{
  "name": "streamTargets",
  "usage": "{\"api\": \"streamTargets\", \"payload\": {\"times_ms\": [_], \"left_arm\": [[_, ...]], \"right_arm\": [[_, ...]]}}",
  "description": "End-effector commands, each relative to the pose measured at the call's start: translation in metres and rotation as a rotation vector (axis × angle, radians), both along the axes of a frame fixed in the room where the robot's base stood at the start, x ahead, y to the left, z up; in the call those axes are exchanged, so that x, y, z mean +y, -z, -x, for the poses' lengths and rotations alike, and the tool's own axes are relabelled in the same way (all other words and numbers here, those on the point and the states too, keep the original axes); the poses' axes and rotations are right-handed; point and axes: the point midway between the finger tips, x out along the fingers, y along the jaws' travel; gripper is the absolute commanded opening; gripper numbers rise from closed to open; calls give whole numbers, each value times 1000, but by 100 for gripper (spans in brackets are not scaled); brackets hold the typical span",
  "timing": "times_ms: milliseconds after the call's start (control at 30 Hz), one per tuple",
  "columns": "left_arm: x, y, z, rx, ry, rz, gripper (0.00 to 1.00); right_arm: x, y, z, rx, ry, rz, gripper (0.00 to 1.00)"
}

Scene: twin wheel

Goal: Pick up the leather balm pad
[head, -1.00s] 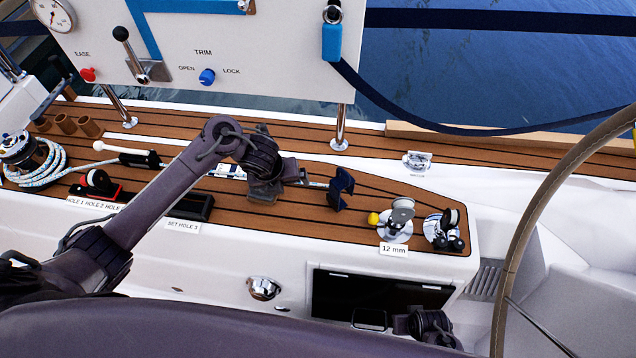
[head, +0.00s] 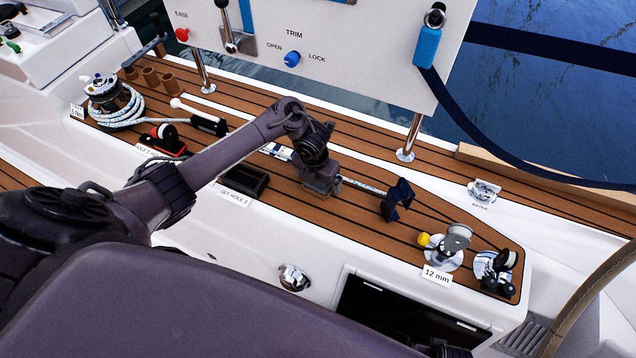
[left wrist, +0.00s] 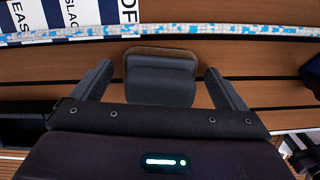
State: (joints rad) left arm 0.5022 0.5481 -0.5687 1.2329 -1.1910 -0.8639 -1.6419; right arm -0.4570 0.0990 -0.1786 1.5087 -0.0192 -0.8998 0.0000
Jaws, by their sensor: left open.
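The leather balm pad appears to be the dark grey padded block with a tan edge (left wrist: 160,62) in the left wrist view. It lies on the teak deck between my left gripper's fingers. My left gripper (left wrist: 160,88) is open, with one finger on each side of the pad and a visible gap at both sides. In the head view my left gripper (head: 320,188) is low over the deck and hides the pad. My right gripper cannot be made out.
A blue-flecked rope (left wrist: 200,30) runs just beyond the pad. A dark blue part (head: 397,200) stands to the right on the deck. A black tray (head: 245,181) is to the left. Blocks (head: 455,240) stand at the right end. A white panel (head: 340,50) rises behind.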

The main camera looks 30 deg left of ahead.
Motion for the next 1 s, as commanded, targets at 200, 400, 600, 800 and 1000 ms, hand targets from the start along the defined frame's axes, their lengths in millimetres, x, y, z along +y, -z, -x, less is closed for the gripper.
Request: {"api": "streamTargets", "payload": {"times_ms": [200,400,600,800,1000], "left_arm": [[0,1,0,-1,-1,0,94],[0,1,0,-1,-1,0,70],[0,1,0,-1,-1,-1,45],[0,0,-1,-2,-1,-1,44],[0,-8,-1,-4,-2,0,44]], "right_arm": [[0,-1,0,2,-1,1,32],[0,-1,0,2,-1,1,32],[0,-1,0,2,-1,0,32],[0,-1,0,2,-1,0,32],[0,-2,0,-5,0,-1,32]]}}
